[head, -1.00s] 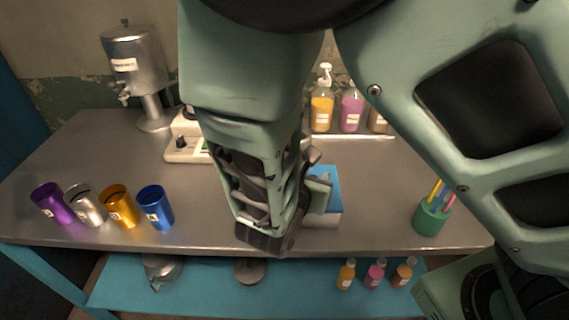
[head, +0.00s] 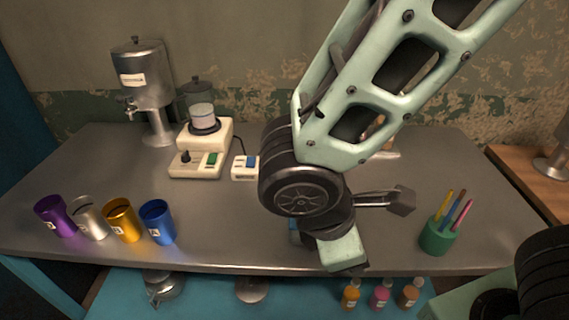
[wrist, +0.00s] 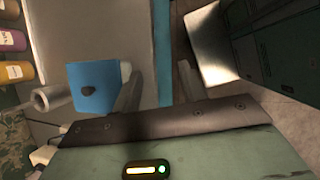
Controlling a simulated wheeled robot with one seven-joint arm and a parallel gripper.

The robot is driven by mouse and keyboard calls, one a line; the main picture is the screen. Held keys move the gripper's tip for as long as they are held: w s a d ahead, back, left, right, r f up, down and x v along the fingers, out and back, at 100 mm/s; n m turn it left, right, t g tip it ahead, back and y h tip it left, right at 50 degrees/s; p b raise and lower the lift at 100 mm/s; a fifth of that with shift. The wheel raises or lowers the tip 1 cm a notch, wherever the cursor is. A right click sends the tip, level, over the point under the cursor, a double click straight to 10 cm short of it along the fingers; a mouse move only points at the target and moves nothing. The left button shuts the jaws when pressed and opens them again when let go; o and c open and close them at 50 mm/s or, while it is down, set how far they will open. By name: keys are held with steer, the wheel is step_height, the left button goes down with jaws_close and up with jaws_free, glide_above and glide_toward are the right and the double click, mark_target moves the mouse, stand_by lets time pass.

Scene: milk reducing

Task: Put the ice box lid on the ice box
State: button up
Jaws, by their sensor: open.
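The blue ice box lid (wrist: 92,88), a square with a dark knob, shows left of my fingers in the wrist view. The white side of the ice box (wrist: 126,70) shows at its right edge, and the lid appears to lie over the box. Whether it is fully seated cannot be told. In the head view my arm covers nearly all of the box; only a sliver of blue shows beside my wrist. My gripper (wrist: 157,76) is open, with nothing between its two fingers. It is beside the box, over the front part of the counter.
A green pen cup (head: 438,237) stands right of my gripper. Several metal cups, including a blue one (head: 157,222), stand at the left. A white heater (head: 202,150) and a steel dispenser (head: 142,90) stand behind. The middle-left counter (head: 215,220) is clear.

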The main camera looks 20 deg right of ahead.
steer(key=shift+s+a+r+m+g+y, duration=0.1)
steer(key=shift+s+a+r+m+y, duration=0.45)
steer(key=shift+m+y, duration=0.6)
steer(key=shift+s+a+r+m+g+y, duration=0.15)
steer(key=shift+a+r+m+y, duration=0.6)
steer(key=shift+m, duration=0.85)
steer(key=shift+s+a+r+m+g+y, duration=0.1)
steer(key=shift+s+a+r+m+y, duration=0.5)
steer(key=shift+m+y, duration=0.6)
steer(key=shift+w+r, duration=0.1)
steer(key=shift+w, duration=0.05)
